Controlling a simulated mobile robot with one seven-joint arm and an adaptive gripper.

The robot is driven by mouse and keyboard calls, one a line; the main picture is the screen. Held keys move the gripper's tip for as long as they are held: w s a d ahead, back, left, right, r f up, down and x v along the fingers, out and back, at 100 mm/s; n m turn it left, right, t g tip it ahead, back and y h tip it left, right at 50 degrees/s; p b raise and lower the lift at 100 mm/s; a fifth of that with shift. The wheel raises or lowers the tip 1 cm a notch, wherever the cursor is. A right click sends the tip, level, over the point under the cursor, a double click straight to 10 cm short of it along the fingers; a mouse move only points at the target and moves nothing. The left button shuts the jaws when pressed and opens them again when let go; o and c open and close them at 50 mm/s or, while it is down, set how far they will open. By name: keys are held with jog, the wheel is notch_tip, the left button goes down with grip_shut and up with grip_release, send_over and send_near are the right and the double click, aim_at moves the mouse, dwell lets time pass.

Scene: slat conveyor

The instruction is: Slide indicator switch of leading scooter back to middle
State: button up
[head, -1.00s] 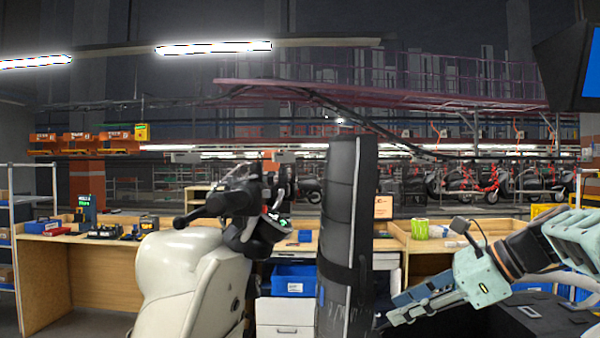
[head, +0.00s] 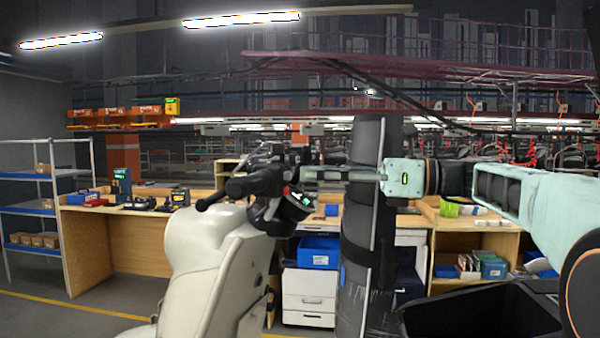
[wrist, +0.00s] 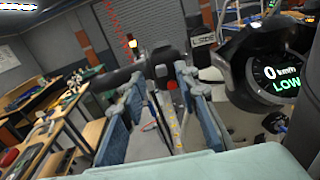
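The leading scooter (head: 205,260), with a cream body, stands at centre-left in the head view. Its black handlebar (head: 250,185) and lit display (head: 304,201) face me. In the wrist view the display (wrist: 278,78) reads 0 km/h and LOW. My gripper (head: 306,173) reaches in from the right, level with the handlebar and just right of it in the head view. In the wrist view the two blue-grey fingers of my gripper (wrist: 160,82) are apart, with dark handlebar parts beyond their tips. I cannot make out the indicator switch or any contact.
A tall black padded post (head: 362,255) stands right of the scooter, behind my gripper in the picture. Wooden workbenches (head: 95,235) with tools and blue bins (head: 318,249) line the back. A shelf rack (head: 45,210) is at far left. Floor shows free at lower left.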

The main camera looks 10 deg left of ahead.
aim_at(291, 173)
jog(key=shift+a, duration=1.85)
jog(key=shift+w, duration=0.1)
grip_shut()
